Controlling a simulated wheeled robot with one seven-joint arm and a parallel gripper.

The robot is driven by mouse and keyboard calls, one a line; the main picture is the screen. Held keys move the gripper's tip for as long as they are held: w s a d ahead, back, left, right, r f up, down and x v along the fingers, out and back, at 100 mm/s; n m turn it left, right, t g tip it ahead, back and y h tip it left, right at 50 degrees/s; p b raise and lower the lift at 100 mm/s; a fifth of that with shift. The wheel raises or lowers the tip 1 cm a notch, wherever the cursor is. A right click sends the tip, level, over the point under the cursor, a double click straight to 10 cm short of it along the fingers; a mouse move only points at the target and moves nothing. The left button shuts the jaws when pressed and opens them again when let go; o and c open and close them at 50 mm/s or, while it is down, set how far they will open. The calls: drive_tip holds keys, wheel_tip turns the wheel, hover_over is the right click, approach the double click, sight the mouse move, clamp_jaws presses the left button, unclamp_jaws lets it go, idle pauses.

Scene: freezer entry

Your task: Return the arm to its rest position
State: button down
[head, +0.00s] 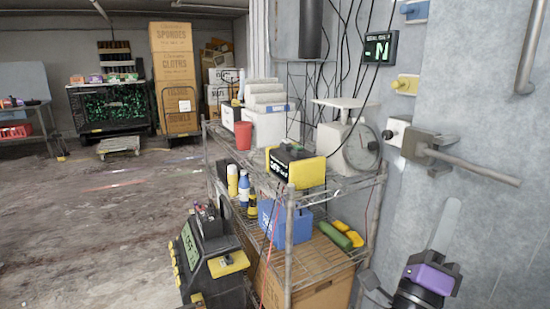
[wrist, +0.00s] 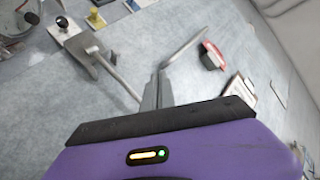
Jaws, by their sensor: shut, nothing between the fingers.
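My gripper (head: 445,225) shows at the lower right of the head view, with a purple and black body and pale grey fingers pointing up. The fingers are together with nothing between them. In the wrist view my gripper (wrist: 158,92) shows its narrow closed fingers beyond the purple housing. It is in front of the grey freezer wall or door and holds nothing. In the head view, the grey latch with its long bar handle (head: 470,165) is above my gripper. In the wrist view the latch handle (wrist: 112,75) is at the upper left, apart from the fingers.
A wire shelf rack (head: 290,215) stands left of my gripper, carrying a dial scale (head: 350,148), a yellow-black box (head: 296,167) and a red cup (head: 243,136). A black machine (head: 212,262) stands before it. Open floor (head: 90,220) lies at left.

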drive_tip(key=s+a+f+n+y+p, duration=0.2)
drive_tip(key=s+a+f+n+y, duration=0.1)
drive_tip(key=s+f+n+y, duration=0.55)
drive_tip(key=s+a+f+n+y+p, duration=0.1)
drive_tip(key=s+a+f+n+y, duration=0.3)
drive_tip(key=s+n, duration=0.6)
drive_tip(key=s+a+f+n+y+p, duration=0.2)
drive_tip(key=s+f+n+y, duration=0.4)
drive_tip(key=n, duration=0.6)
drive_tip(key=s+f+g+p, duration=0.1)
drive_tip(key=s+g, duration=0.3)
drive_tip(key=s, duration=1)
drive_tip(key=shift+s+f+g+p, duration=0.2)
drive_tip(key=shift+s+g+p, duration=0.1)
drive_tip(key=shift+p, duration=0.15)
drive_tip(key=shift+w+d+m, duration=0.1)
drive_tip(key=shift+d+m, duration=0.05)
drive_tip(key=shift+m, duration=0.1)
